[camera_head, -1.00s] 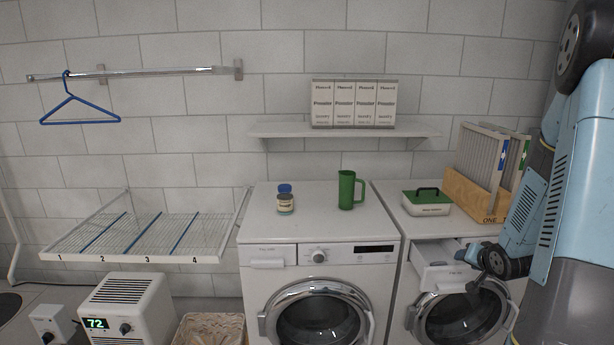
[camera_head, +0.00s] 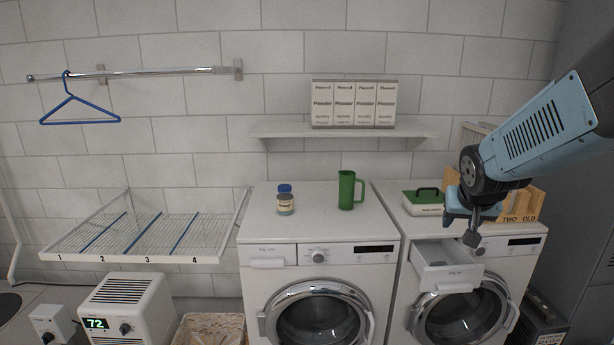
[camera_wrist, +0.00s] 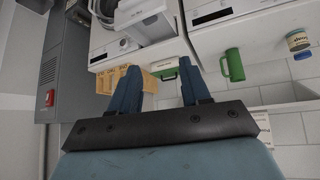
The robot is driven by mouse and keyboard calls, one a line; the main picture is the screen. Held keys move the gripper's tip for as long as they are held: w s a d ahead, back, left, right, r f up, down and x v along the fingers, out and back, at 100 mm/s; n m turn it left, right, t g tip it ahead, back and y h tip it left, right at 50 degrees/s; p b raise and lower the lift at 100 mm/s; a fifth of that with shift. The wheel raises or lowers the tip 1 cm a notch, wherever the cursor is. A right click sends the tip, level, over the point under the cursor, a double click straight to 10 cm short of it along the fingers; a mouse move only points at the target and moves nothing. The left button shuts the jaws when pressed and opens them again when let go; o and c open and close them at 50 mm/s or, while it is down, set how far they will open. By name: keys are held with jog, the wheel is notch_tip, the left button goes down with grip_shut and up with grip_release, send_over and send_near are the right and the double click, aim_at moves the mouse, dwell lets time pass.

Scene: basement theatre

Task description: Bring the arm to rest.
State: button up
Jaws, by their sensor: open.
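My gripper (camera_head: 472,228) is at the right of the head view, above the open drawer (camera_head: 448,272) of the right-hand washer and in front of the wooden rack (camera_head: 522,206). In the wrist view its two blue fingers (camera_wrist: 158,92) stand apart with nothing between them. The green-lidded box (camera_wrist: 167,74) and the wooden rack (camera_wrist: 142,78) show beyond the fingertips. My forearm comes in from the right edge and hides part of the rack and the wall.
A green jug (camera_head: 347,190) and a blue-capped jar (camera_head: 285,200) stand on the left washer (camera_head: 262,228). A shelf (camera_head: 345,130) holds several white boxes (camera_head: 354,103). A drying rack (camera_head: 60,238) and a blue hanger (camera_head: 80,108) are at the left. A grey cabinet (camera_head: 582,170) stands at the right.

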jog(key=s+a+r+n+g+y, duration=0.1)
jog(key=s+a+r, duration=0.2)
jog(key=s, duration=0.4)
jog(key=s+a+r+n+y, duration=0.1)
jog(key=s+a+r+n, duration=0.1)
jog(key=s+a, duration=0.4)
jog(key=shift+s+a+r+g+y, duration=0.3)
jog(key=shift+s+r+g, duration=0.1)
jog(key=shift+s, duration=0.85)
